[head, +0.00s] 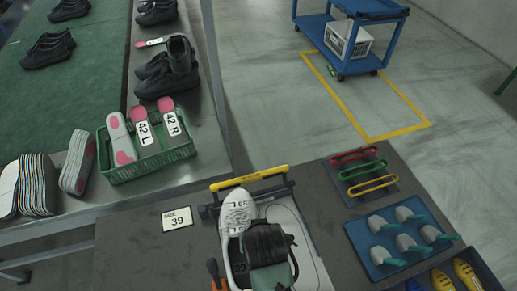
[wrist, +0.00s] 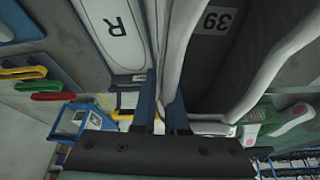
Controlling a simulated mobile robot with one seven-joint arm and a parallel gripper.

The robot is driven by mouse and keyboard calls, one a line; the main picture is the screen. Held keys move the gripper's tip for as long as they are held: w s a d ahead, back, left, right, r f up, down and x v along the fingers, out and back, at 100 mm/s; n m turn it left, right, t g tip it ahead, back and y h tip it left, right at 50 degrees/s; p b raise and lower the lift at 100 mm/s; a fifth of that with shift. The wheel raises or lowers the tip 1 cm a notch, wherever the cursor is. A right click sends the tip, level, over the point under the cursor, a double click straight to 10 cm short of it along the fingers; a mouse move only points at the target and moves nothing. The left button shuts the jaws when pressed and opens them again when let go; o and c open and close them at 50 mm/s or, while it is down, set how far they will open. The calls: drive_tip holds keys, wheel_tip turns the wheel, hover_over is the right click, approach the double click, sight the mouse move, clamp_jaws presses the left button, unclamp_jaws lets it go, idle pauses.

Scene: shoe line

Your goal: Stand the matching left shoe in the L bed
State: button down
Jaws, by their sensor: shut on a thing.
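A white shoe (head: 237,212) is over the left side of the bed fixture, toe toward its yellow bar (head: 248,178). Its dark inside carries a 39 label, which also shows in the wrist view (wrist: 216,20). My gripper (wrist: 164,80) is shut on the shoe's side wall, with the white edge between its two blue fingers. In the head view my dark gripper body covers much of the shoe's heel end. The bed marked R (wrist: 113,28) is empty beside it. The L bed is covered by the shoe; I cannot tell whether the sole touches it.
A size 39 card (head: 177,219) lies left of the fixture. Red, green and yellow loops (head: 364,173) and a blue tray of shoe-tree-like pieces (head: 402,238) are to the right. A green crate (head: 149,163) with insoles marked 42 stands on the bench at left, near dark shoes.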

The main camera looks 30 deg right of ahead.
drive_tip(key=shift+n+t+y, duration=0.3)
drive_tip(key=shift+n, duration=0.6)
drive_tip(key=shift+s+d+f+b, duration=0.15)
drive_tip(key=shift+f+b, duration=0.65)
drive_tip(key=shift+f, duration=0.7)
drive_tip(key=shift+s+d+f+b, duration=0.15)
drive_tip(key=shift+f+b, duration=0.7)
drive_tip(key=shift+f, duration=0.65)
drive_tip(key=shift+d+f+b, duration=0.15)
drive_tip(key=shift+f+b, duration=0.65)
drive_tip(key=shift+f, duration=0.7)
drive_tip(key=c, duration=0.9)
unclamp_jaws()
drive_tip(key=shift+o, duration=0.2)
drive_tip(key=shift+f, duration=0.1)
wheel_tip(320, 180, up, 10)
drive_tip(key=p, duration=1)
drive_tip(key=shift+p, duration=0.4)
